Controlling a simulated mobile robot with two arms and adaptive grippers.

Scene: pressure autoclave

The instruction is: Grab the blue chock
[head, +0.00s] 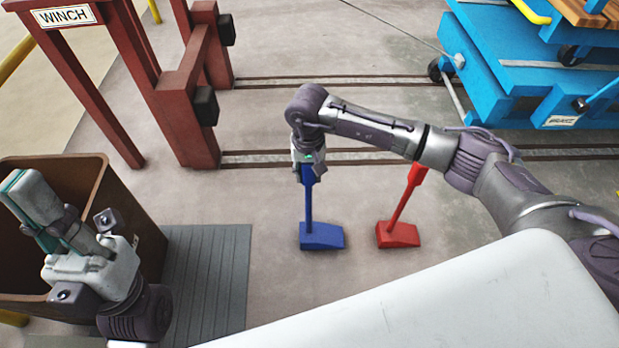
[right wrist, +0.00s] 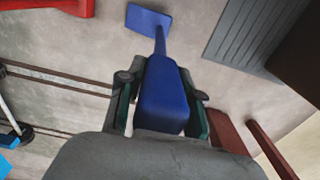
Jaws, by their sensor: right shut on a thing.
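The blue chock (head: 321,236) stands on the floor, a wedge-shaped foot with an upright handle. My right gripper (head: 308,168) is at the top of that handle. In the right wrist view, the fingers of my right gripper (right wrist: 161,112) are on both sides of the chock's thick blue grip (right wrist: 163,90), shut on it, and the foot shows beyond. In the head view the gripper hides the handle's top. My left gripper (head: 36,212) is at the left over the brown bin, apart from the chock; its finger gap is not clear.
A red chock (head: 398,234) stands close to the right of the blue one. A brown bin (head: 133,225) and grey mat (head: 222,275) are at left. The red winch frame (head: 190,110), floor rails (head: 260,158) and blue cart (head: 520,85) stand behind.

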